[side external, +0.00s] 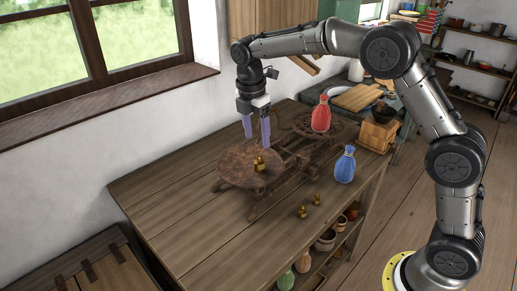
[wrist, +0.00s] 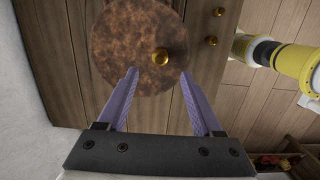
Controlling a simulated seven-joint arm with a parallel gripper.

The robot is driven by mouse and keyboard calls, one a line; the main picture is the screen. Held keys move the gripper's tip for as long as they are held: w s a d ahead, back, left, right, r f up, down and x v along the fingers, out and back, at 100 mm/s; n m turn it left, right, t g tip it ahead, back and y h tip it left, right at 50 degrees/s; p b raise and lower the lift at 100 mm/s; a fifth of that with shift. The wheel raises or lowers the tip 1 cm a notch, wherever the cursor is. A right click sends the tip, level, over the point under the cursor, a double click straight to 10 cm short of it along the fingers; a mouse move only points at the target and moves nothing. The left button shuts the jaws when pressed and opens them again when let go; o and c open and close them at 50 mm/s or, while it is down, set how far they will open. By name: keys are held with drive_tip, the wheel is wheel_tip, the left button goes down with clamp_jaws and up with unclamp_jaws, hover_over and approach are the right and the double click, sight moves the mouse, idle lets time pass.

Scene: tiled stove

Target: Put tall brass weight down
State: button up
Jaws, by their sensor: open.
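A brass weight (side external: 259,164) stands upright on the near round rusty pan (side external: 236,170) of an old balance scale. It also shows in the wrist view (wrist: 161,57), near the pan's lower right part. My gripper (side external: 257,138) is open above the pan, with its purple fingers pointing down. In the wrist view the space between the fingertips (wrist: 159,77) is empty, and the weight appears just beyond them. Two smaller brass weights, one (side external: 302,212) and another (side external: 316,199), stand on the wooden table right of the scale.
A red bottle (side external: 321,115) stands at the scale's far pan (side external: 305,126). A blue bottle (side external: 345,166) stands on the table at right. A wooden grinder (side external: 378,132) is behind it. The table's front left (side external: 170,205) is clear. A windowed wall is at left.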

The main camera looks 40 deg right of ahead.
drive_tip(key=shift+s+a+r, duration=0.1)
drive_tip(key=shift+a+r, duration=0.05)
drive_tip(key=shift+r, duration=0.85)
drive_tip(key=shift+a+r, duration=0.1)
drive_tip(key=shift+r, duration=0.85)
drive_tip(key=s+d+r+m+t+y, duration=0.1)
drive_tip(key=s+r+m+t, duration=0.15)
drive_tip(key=s+m, duration=0.6)
drive_tip(key=s+d+r+m+t, duration=0.15)
drive_tip(key=s+r+m, duration=0.25)
drive_tip(key=s, duration=1)
drive_tip(key=s+f+m+t, duration=0.1)
drive_tip(key=s+f+m, duration=0.4)
drive_tip(key=s, duration=0.5)
drive_tip(key=shift+a+f+t, duration=0.25)
drive_tip(key=shift+a+t, duration=0.05)
drive_tip(key=shift+o, duration=0.3)
